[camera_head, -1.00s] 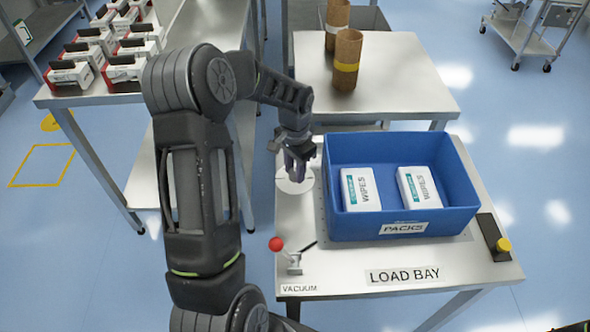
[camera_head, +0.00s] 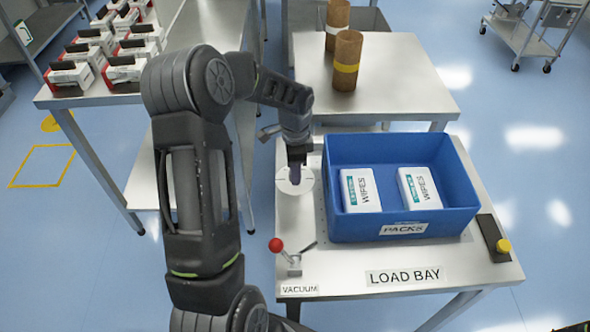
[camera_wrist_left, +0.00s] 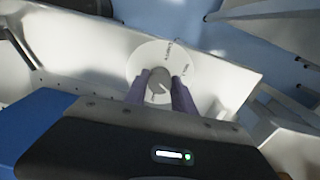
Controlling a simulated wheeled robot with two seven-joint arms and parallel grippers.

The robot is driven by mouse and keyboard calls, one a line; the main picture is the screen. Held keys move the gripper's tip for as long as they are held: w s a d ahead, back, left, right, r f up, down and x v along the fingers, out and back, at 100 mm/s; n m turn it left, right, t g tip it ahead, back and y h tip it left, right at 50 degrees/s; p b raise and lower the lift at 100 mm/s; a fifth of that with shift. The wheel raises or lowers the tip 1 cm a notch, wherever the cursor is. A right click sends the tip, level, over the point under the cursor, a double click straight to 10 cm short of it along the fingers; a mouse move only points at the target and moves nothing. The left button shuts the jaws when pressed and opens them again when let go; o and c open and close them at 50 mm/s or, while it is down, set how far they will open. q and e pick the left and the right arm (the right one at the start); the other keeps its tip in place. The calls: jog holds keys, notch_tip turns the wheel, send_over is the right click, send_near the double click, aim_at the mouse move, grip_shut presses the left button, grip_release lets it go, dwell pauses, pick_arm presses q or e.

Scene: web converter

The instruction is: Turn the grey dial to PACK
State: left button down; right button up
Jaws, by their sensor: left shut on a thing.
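The grey dial is a round knob (camera_wrist_left: 158,84) on a pale disc; the disc (camera_wrist_left: 148,58) has small lettering at its upper and right parts, too small to read surely. In the head view the disc (camera_head: 283,183) lies on the steel table left of the blue bin, partly hidden by my gripper. My left gripper (camera_head: 295,178) points down over the disc. In the left wrist view its two fingers (camera_wrist_left: 158,92) are shut on the knob, one on each side. A pale mark on the knob points to the lower right in that view.
The blue PACKS bin (camera_head: 400,228) with two WIPES packs stands close right of the dial. A red-knobbed VACUUM lever (camera_head: 276,245) stands nearer the front. A yellow button (camera_head: 503,246) is on the right. Cardboard tubes (camera_head: 346,62) stand on the table behind.

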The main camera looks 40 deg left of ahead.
pick_arm(q)
jog(key=c, duration=1.1)
grip_release()
jog(key=shift+o, duration=0.2)
notch_tip(320, 180, up, 8)
jog(key=shift+f+b, duration=0.1)
jog(key=shift+b, duration=0.2)
